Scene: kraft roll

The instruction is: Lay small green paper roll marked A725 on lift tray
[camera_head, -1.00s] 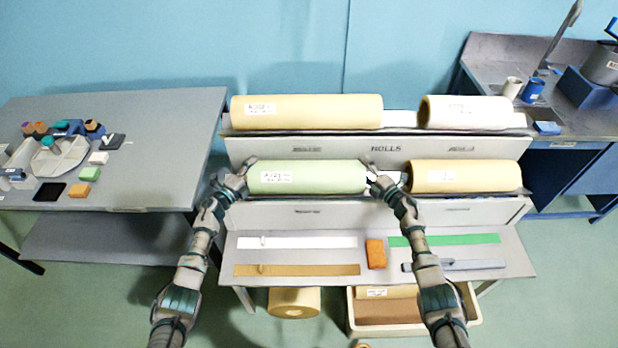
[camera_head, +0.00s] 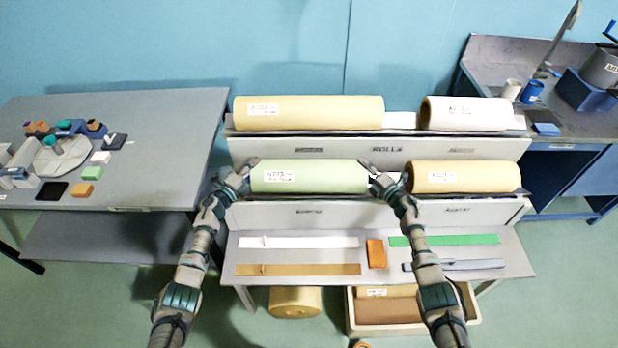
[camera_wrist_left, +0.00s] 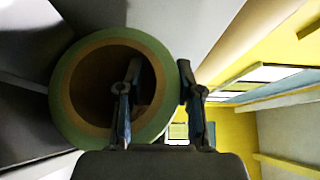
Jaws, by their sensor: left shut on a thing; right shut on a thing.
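The small green paper roll (camera_head: 325,178) lies on the lower shelf of the rack, with a white label facing out that looks like A725. My left gripper (camera_head: 243,172) is shut on its left end, and my right gripper (camera_head: 375,176) is shut on its right end. In the left wrist view the roll's green end (camera_wrist_left: 62,95) shows a brown core. One finger of the left gripper (camera_wrist_left: 158,95) is inside the core and the other is outside the wall. I cannot make out a lift tray for certain.
Strips and an orange block (camera_head: 376,253) are on the low bench (camera_head: 300,255). A table (camera_head: 150,110) stands left.

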